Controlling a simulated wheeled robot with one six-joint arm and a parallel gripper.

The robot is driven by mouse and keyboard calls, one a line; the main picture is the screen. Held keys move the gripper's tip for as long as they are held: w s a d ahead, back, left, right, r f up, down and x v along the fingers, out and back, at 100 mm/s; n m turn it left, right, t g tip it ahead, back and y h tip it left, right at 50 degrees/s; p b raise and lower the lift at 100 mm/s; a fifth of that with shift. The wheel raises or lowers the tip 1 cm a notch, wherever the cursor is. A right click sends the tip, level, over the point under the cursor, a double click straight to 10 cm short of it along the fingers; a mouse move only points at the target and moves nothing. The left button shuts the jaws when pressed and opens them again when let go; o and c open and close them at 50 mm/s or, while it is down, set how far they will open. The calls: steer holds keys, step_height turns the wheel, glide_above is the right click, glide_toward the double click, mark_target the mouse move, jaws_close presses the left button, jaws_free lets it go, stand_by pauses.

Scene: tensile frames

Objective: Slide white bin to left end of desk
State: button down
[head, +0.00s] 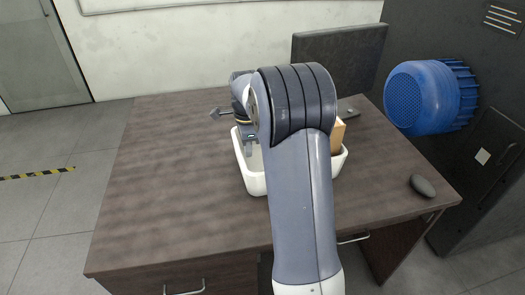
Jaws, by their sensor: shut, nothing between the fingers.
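The white bin (255,183) stands upright on the desk (165,190), right of the desk's middle. My arm crosses in front of the bin and hides much of its middle. A tan box-like thing (339,134) shows at the bin's right side and seems to stand in it. My gripper (250,139) points down at the bin's back left part. It is shut with nothing held. Its fingertips are mostly hidden, so I cannot tell whether they touch the bin wall.
The desk's left part is bare. A dark monitor-like panel (335,58) stands at the back. A grey mouse-like object (422,186) lies at the right edge. A blue motor-like drum (425,97) is at the right, by a dark cabinet (440,35).

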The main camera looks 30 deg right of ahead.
mark_target(248, 161)
step_height(248, 161, down, 6)
steer(key=shift+w+r, duration=0.15)
steer(key=shift+r, duration=0.1)
